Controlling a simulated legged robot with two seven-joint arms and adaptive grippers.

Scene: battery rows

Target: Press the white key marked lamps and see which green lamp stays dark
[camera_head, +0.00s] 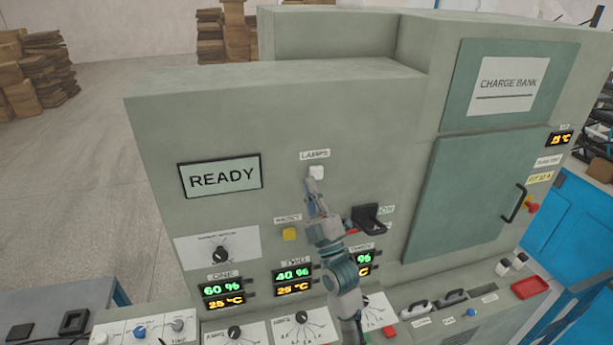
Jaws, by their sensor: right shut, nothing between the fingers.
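The white key (316,172) sits on the upright front of the grey-green cabinet, under a small label reading LAMPS (315,155). My right gripper (311,186) reaches up from below, shut and empty, with its tips at the key's lower edge. I cannot tell whether the tips touch the key or whether it is pressed in. Green number displays show 60 % (221,287) and 40 % (292,273); a third display (366,258) is partly hidden by my right arm. I cannot make out separate green lamps. My left gripper is not in view.
A READY screen (220,177) is left of the key. A yellow key (289,234) is below it, and a black bracket-like part (369,218) juts out close right of my gripper. Knobs and dials line the lower panel. The panel around the white key is clear.

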